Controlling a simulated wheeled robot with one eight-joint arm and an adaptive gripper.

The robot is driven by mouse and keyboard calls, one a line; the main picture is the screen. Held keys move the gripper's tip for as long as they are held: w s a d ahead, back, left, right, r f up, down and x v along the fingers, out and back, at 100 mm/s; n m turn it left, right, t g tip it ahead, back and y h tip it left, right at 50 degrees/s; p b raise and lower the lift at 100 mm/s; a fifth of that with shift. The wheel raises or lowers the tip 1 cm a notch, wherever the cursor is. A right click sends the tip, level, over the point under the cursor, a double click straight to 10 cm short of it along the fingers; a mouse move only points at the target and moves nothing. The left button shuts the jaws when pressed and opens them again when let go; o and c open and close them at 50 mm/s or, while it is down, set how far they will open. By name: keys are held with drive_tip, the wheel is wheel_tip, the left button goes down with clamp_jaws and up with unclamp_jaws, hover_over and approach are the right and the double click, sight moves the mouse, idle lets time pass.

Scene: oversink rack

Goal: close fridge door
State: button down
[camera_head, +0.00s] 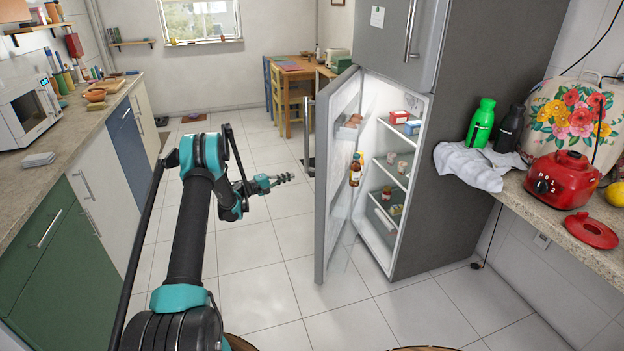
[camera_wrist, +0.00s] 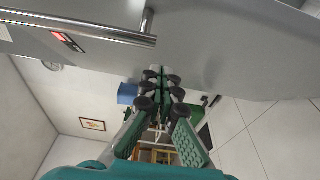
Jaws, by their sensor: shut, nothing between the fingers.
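The grey fridge (camera_head: 470,130) stands right of centre in the head view. Its lower door (camera_head: 325,165) hangs open, swung out to the left, with its shelved inner side and the lit interior visible. A metal bar handle (camera_head: 309,135) is on the door's outer face. My gripper (camera_head: 288,178) is shut and empty, just left of the door, on its outer side. In the wrist view, my gripper (camera_wrist: 160,85) shows its fingers together beside a grey door surface (camera_wrist: 225,50) with a bar handle (camera_wrist: 85,28). I cannot tell whether the fingers touch the door.
Food boxes and jars sit on the fridge shelves (camera_head: 392,170), and a bottle (camera_head: 355,170) stands in the door. A counter with a microwave (camera_head: 28,110) runs along the left. A table (camera_head: 298,68) stands at the back. The tiled floor (camera_head: 265,265) is clear left of the door.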

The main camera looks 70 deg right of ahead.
drive_tip(key=s+d+f+m+g+y, duration=0.1)
drive_tip(key=s+d+f, duration=0.1)
drive_tip(key=s+d, duration=0.5)
drive_tip(key=shift+s+d+f, duration=0.15)
drive_tip(key=shift+s+f, duration=0.25)
drive_tip(key=shift+s, duration=0.35)
